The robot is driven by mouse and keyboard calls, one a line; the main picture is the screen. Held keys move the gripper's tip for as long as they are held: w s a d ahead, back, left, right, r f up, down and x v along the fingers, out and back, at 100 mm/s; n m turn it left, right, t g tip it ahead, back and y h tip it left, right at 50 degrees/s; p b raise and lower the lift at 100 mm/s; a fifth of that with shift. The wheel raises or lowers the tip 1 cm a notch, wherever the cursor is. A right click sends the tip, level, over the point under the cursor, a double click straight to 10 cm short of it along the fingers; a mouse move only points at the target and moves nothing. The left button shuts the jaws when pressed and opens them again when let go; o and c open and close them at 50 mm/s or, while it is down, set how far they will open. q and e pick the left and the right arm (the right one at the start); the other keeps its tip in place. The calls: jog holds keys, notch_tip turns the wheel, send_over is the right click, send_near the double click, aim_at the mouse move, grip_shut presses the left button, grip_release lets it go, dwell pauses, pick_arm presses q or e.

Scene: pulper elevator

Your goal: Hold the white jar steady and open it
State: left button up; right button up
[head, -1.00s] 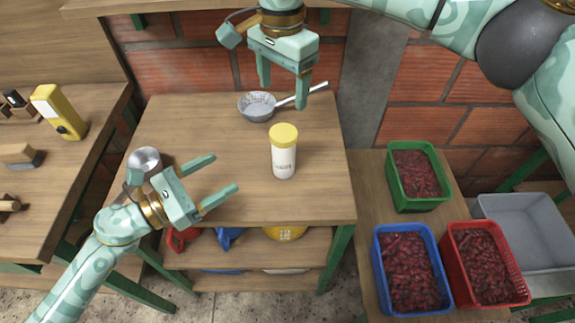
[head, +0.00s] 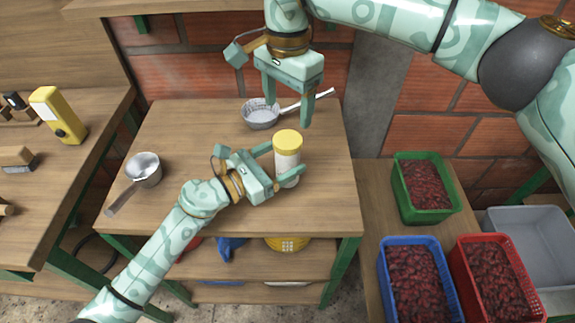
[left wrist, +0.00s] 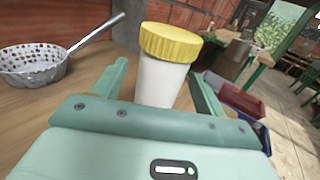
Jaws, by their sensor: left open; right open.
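The white jar (head: 287,164) with a yellow lid (head: 287,140) stands upright on the wooden table. My left gripper (head: 281,160) is open, with its two fingers on either side of the jar body, below the lid. In the left wrist view the jar (left wrist: 161,82) stands between the spread fingers, and its yellow lid (left wrist: 170,42) is above them; I cannot tell whether either finger touches it. My right gripper (head: 288,112) is open and empty, pointing down above and behind the jar, near the strainer.
A strainer (head: 261,114) lies behind the jar, under my right gripper. A metal saucepan (head: 143,168) stands at the table's left. Green (head: 422,203), blue (head: 386,275) and red (head: 462,280) crates of red cherries are on the right. The table front is clear.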

pick_arm(q)
jog(key=shift+w+d, duration=0.35)
jog(key=shift+d, duration=0.15)
